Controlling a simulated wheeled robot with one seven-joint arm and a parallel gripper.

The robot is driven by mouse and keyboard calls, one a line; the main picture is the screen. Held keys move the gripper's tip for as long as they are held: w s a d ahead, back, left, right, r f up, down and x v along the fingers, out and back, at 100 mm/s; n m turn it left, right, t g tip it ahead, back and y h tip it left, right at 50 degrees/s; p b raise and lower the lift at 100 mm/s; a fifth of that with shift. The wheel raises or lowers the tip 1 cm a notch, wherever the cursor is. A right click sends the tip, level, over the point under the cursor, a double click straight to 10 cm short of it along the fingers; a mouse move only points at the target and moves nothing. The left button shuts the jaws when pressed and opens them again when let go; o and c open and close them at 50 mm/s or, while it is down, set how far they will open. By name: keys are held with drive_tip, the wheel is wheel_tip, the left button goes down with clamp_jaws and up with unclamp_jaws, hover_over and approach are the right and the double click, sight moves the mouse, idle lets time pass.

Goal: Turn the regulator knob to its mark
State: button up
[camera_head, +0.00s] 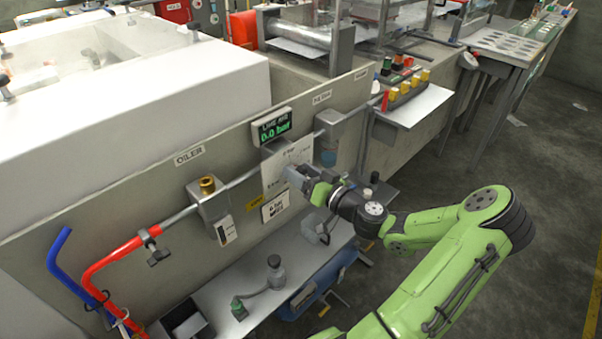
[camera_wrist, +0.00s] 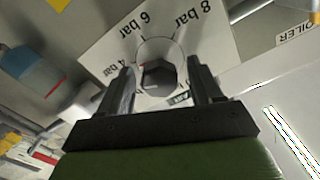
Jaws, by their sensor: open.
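The regulator knob (camera_wrist: 158,76) is a dark faceted knob in front of a white dial plate (camera_wrist: 112,40) marked "4 bar", "6 bar" and "8 bar". In the wrist view my gripper (camera_wrist: 165,82) is open, with one finger on each side of the knob. I cannot tell whether the fingers touch it. In the head view my gripper (camera_head: 298,178) reaches the white dial plate (camera_head: 272,178) on the panel and hides the knob. A display (camera_head: 272,127) above the plate reads 0.0 bar in green.
An oiler (camera_head: 210,205) with a brass top is left of the dial, a filter (camera_head: 332,138) right of it. Red (camera_head: 110,258) and blue (camera_head: 62,262) hoses stand at the left. A shelf (camera_head: 222,292) with small parts lies below. The floor at the right is mostly clear.

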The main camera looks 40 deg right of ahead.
drive_tip(key=shift+w, duration=0.2)
drive_tip(key=c, duration=1)
drive_tip(key=shift+m, duration=0.6)
drive_tip(key=shift+c, duration=0.2)
drive_tip(key=o, duration=1)
drive_tip(key=shift+o, duration=0.2)
